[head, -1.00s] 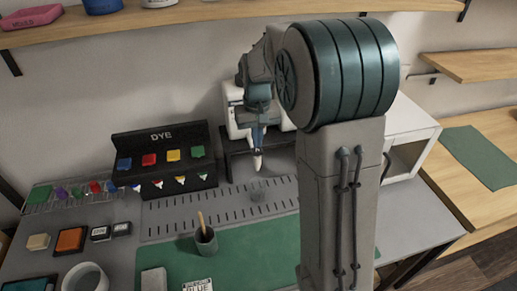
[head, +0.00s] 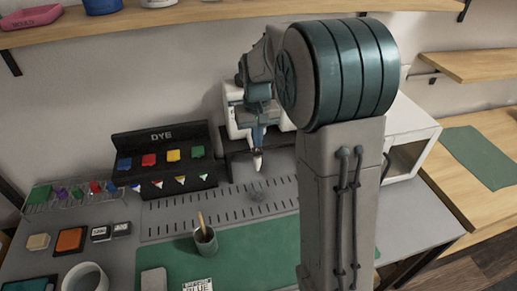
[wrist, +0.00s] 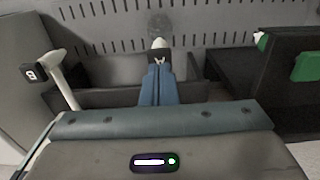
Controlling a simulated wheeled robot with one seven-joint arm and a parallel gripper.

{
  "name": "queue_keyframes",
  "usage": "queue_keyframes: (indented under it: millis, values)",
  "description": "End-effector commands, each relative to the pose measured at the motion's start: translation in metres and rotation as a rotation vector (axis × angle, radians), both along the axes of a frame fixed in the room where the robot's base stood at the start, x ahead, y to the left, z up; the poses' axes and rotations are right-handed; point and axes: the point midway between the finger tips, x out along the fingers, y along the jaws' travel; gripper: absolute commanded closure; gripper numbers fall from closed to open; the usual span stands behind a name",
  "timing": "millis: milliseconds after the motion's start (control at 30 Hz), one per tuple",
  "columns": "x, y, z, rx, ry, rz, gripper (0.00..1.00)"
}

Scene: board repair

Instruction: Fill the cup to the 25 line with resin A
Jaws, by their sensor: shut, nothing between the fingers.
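My gripper (head: 258,148) points down in front of the white machine (head: 233,122) at the back of the bench. In the wrist view its blue fingers (wrist: 160,80) are shut and hold nothing. A pale, rounded lever tip (wrist: 158,44) shows just past the fingertips, with a dark label partly covered by them; I cannot tell whether they touch. A second pale lever (wrist: 62,80) with a dark lettered label stands to the left. A small, see-through round thing, apparently the cup (head: 258,190), stands on the slotted plate below; it also shows in the wrist view (wrist: 160,24). Its fill level is unreadable.
The black DYE rack (head: 160,138) stands left of the machine. A dark pot with a stick (head: 206,243) stands on the green mat (head: 255,250). A white open-fronted box (head: 412,135) is at the right. My arm hides part of the bench.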

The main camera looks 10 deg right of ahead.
Motion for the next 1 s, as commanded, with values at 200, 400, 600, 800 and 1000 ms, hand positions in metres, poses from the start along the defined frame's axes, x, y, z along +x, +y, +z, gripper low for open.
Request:
queue_keyframes:
  millis: [200,400,600,800,1000]
  values:
    - [0.0,0.0,0.0,0.0,0.0,0.0,1.0]
    - [0.0,0.0,0.0,0.0,0.0,0.0,1.0]
    - [0.0,0.0,-0.003,0.0,0.0,0.0,1.0]
    - [0.0,0.0,-0.009,0.0,0.001,0.0,1.0]
    - [0.0,0.0,-0.015,0.0,0.001,0.0,1.0]
